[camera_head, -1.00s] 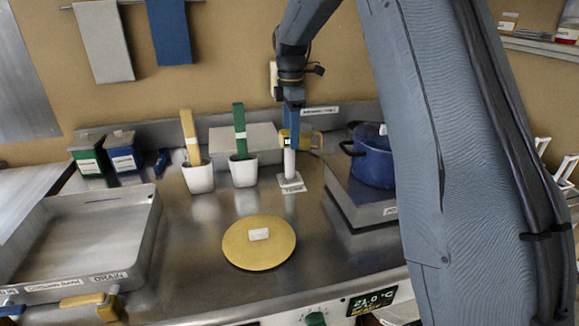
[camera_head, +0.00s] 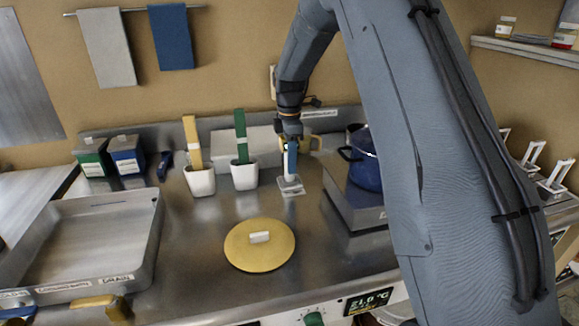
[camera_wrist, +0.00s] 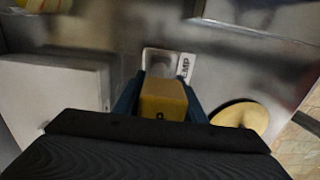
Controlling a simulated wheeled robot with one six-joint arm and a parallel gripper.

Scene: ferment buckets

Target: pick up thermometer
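The thermometer has a yellow head (camera_wrist: 163,100) and a pale stem (camera_head: 287,178). It stands upright at a small white base labelled TEMP (camera_head: 291,187), also seen in the wrist view (camera_wrist: 160,60). My gripper (camera_head: 291,160) points down over it, and a blue finger hides most of the thermometer in the head view. In the wrist view, the two blue fingers of my gripper (camera_wrist: 161,88) stand on either side of the yellow head. I cannot tell whether both fingers press on it.
White cups with a yellow strip (camera_head: 201,180) and a green strip (camera_head: 244,174) stand to the left. A blue pot (camera_head: 366,165) is close on the right. A round yellow lid (camera_head: 259,245) lies in front, and a metal tray (camera_head: 150,235) is at left.

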